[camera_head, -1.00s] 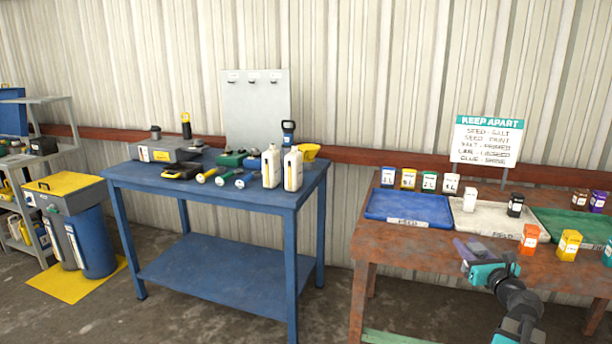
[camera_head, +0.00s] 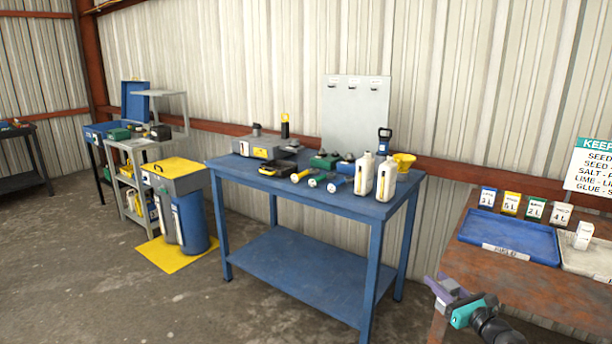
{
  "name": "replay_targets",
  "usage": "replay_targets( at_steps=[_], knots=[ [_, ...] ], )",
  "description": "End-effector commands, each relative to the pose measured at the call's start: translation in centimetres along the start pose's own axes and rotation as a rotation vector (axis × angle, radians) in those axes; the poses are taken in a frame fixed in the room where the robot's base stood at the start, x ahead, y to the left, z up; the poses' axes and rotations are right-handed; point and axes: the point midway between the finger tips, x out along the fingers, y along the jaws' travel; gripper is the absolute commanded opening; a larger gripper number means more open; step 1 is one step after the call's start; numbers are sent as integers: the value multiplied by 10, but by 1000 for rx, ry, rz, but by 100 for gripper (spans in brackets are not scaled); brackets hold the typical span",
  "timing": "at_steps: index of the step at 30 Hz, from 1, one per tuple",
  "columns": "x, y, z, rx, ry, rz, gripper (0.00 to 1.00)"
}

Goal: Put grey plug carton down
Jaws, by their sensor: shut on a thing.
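My gripper (camera_head: 452,292), with teal and purple parts, is at the lower right, in front of the left end of the rusty table. It is shut on a small greyish thing, taken as the grey plug carton (camera_head: 451,284). The jaws hide most of it, and its label cannot be read.
The rusty table (camera_head: 490,270) bears a blue tray (camera_head: 510,238), part of a white tray (camera_head: 590,262) with a white carton (camera_head: 583,236), and several small cartons behind. A blue workbench (camera_head: 330,203) with tools and white bottles stands left. Open floor (camera_head: 130,300) lies at front left.

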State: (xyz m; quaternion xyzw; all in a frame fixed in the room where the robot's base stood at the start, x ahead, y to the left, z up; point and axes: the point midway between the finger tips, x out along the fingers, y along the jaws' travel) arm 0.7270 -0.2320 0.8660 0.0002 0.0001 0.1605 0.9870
Motion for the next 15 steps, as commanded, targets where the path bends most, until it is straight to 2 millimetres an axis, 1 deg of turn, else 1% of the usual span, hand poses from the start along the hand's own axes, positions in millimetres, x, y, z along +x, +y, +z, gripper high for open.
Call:
replay_targets(
  at_steps=[1, 5, 6, 10, 15],
  knots=[
    [9, 18, -2, 1, 0, 37, 8],
    [27, 61, -10, 2, 0, 130, 8],
    [32, 75, -12, 2, 0, 161, 8],
    [44, 120, -19, 1, 0, 260, 8],
    [51, 175, -25, 0, 0, 391, 8]
  ],
)
